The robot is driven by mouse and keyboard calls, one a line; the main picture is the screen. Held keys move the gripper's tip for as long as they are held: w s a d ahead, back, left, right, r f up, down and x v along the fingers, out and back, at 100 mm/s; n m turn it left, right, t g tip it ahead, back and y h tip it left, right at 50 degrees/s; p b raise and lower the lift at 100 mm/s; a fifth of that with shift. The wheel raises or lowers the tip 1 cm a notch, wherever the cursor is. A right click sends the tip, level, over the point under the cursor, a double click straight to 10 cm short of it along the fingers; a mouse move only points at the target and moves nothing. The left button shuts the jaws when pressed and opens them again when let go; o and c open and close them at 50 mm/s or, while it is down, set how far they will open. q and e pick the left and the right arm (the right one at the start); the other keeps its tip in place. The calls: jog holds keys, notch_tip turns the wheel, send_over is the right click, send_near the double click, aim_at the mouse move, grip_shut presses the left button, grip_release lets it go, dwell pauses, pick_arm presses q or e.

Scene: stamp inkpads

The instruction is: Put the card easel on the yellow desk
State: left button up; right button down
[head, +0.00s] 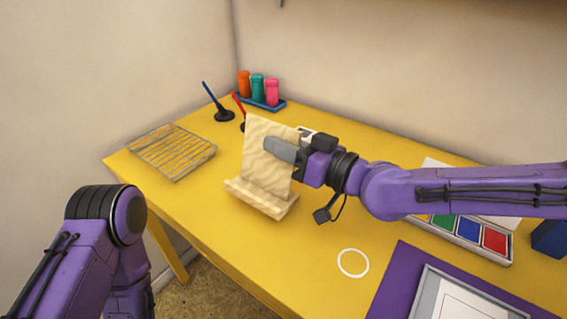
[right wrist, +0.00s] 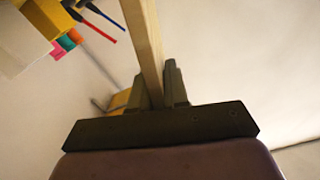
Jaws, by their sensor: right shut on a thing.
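The card easel (head: 262,160) is a pale wooden stand with an upright back panel and a lipped ledge at its foot. It is upright over the yellow desk (head: 215,215); I cannot tell whether its foot touches the top. My right gripper (head: 282,150) is shut on the right side of its back panel. In the right wrist view the panel shows edge-on as a pale strip (right wrist: 147,45) between the fingers (right wrist: 160,88). My left arm bends at the lower left of the head view, and its gripper is out of the picture.
A wire rack (head: 172,150) lies at the left. An inkpad tray (head: 468,235), purple mat (head: 400,275) and blue block (head: 549,239) are at right. A white ring (head: 353,263) marks the front.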

jog(key=f, duration=0.2)
jog(key=w+f, duration=0.1)
jog(key=f, duration=0.1)
jog(key=shift+f+b, duration=0.1)
jog(key=shift+b, duration=0.25)
jog(key=c, duration=1.1)
grip_release()
jog(key=shift+p+v, duration=0.55)
jog(key=shift+v, duration=5.55)
